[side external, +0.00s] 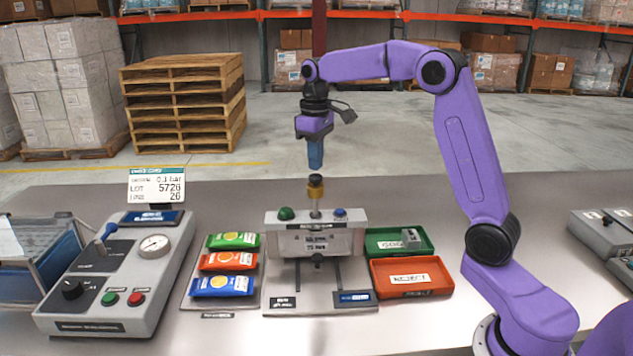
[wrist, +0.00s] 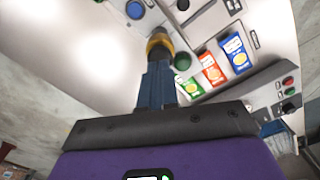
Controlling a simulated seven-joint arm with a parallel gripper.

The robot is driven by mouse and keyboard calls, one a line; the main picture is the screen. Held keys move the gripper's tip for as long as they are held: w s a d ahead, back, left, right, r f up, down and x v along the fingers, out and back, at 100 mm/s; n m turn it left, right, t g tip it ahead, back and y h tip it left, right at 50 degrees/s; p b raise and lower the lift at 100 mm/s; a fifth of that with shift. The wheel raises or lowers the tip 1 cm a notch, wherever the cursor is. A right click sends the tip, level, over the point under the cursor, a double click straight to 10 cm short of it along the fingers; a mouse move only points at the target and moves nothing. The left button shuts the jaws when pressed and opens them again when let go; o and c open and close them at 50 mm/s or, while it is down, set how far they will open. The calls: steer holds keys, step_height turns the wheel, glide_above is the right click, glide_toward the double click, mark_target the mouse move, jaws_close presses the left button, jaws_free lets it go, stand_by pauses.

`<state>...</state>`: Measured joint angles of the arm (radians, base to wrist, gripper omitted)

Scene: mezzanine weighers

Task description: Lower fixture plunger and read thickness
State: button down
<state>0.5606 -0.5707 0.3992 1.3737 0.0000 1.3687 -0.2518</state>
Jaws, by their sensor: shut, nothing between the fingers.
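The thickness fixture (side external: 316,245) stands on the table with a plunger rod topped by a brass knob (side external: 315,187). A green button (side external: 286,213) and a blue button (side external: 340,212) sit on its top. Its small display (side external: 317,239) is too small to read surely. My gripper (side external: 315,166) is shut and points down, just above the knob, with what looks like a small gap. In the wrist view the shut fingers (wrist: 157,85) point at the knob (wrist: 159,42) and partly cover it. Whether they touch cannot be told there.
Green, orange and blue packets (side external: 227,262) lie on a tray left of the fixture. A green GOOD tray (side external: 381,249) holding a small grey piece and a red REJECT tray (side external: 440,285) are to its right. A control box (side external: 100,285) with a lever and gauge stands farther left.

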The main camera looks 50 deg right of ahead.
steer(key=shift+f, duration=1.2)
stand_by(0.6)
steer(key=shift+r, duration=0.1)
step_height(320, 180, up, 8)
stand_by(1.0)
steer(key=shift+a, duration=0.1)
steer(key=s+a+f+n, duration=0.2)
steer(key=s+a+f, duration=0.1)
steer(key=s+a, duration=0.4)
steer(key=s+a+f+n, duration=0.2)
steer(key=s+a, duration=0.4)
steer(key=s, duration=0.1)
steer(key=s+f+n, duration=0.2)
steer(key=s+f, duration=0.2)
steer(key=s, duration=0.7)
steer(key=s+d+f+n, duration=0.1)
steer(key=s+f+n, duration=0.2)
steer(key=s, duration=0.7)
steer(key=shift+s+f+n, duration=0.3)
steer(key=shift+s+f, duration=0.05)
steer(key=shift+f, duration=0.6)
steer(key=shift+d, duration=0.1)
